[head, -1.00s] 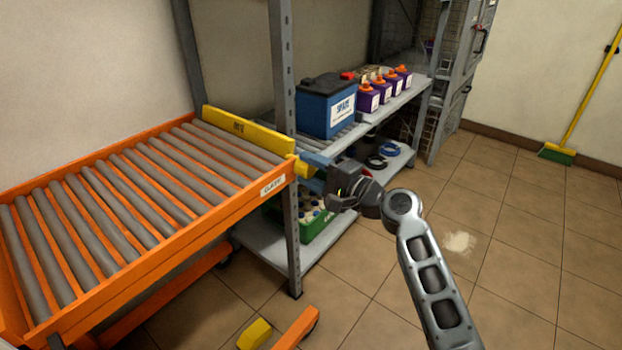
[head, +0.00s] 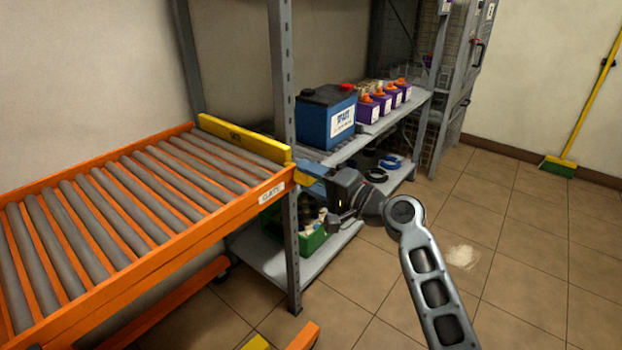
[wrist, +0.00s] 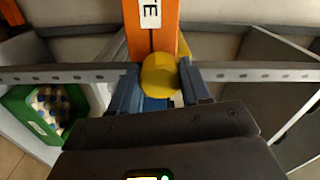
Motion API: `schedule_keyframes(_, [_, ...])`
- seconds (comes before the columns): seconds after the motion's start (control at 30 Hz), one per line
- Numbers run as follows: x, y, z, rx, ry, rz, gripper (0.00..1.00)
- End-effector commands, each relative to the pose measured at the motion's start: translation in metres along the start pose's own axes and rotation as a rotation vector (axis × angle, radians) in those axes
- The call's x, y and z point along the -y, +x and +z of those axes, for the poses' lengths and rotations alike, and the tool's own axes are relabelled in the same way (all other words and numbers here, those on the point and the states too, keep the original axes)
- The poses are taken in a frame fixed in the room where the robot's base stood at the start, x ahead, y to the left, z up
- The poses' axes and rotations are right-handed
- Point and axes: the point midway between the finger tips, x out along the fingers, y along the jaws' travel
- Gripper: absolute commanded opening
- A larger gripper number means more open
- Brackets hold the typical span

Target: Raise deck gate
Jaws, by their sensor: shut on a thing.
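The deck gate (head: 240,138) is a yellow bar lying across the end of the orange roller deck (head: 130,288), nearest the shelf. Its rounded yellow end (wrist: 159,75) sits between the blue fingers of my gripper (wrist: 160,88) in the wrist view. My gripper (head: 309,176) is shut on this end at the deck's right corner, beside the grey shelf post. In the head view the fingers partly hide the yellow end. The bar stands just above the rollers.
A grey post (head: 284,90) stands close to my gripper. Behind it, a shelf holds a blue battery (head: 325,117) and several purple jars. A green crate (wrist: 38,110) sits on the lower shelf. Open tiled floor lies to the right, with a pale spill (head: 462,257).

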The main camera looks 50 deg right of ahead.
Motion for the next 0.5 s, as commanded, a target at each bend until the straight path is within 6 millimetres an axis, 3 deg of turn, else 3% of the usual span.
schedule_keyframes(0.1, [-0.0013,0.0006,0.0024,0.006,0.001,0.002,0.16])
schedule_keyframes(0.13, [-0.0013,0.0006,0.0025,0.006,0.001,0.002,0.50])
schedule_keyframes(0.37, [-0.0007,0.0004,0.0015,0.003,0.001,0.001,0.72])
schedule_keyframes(0.5, [-0.0005,0.0003,0.0010,0.002,0.001,0.001,0.72])
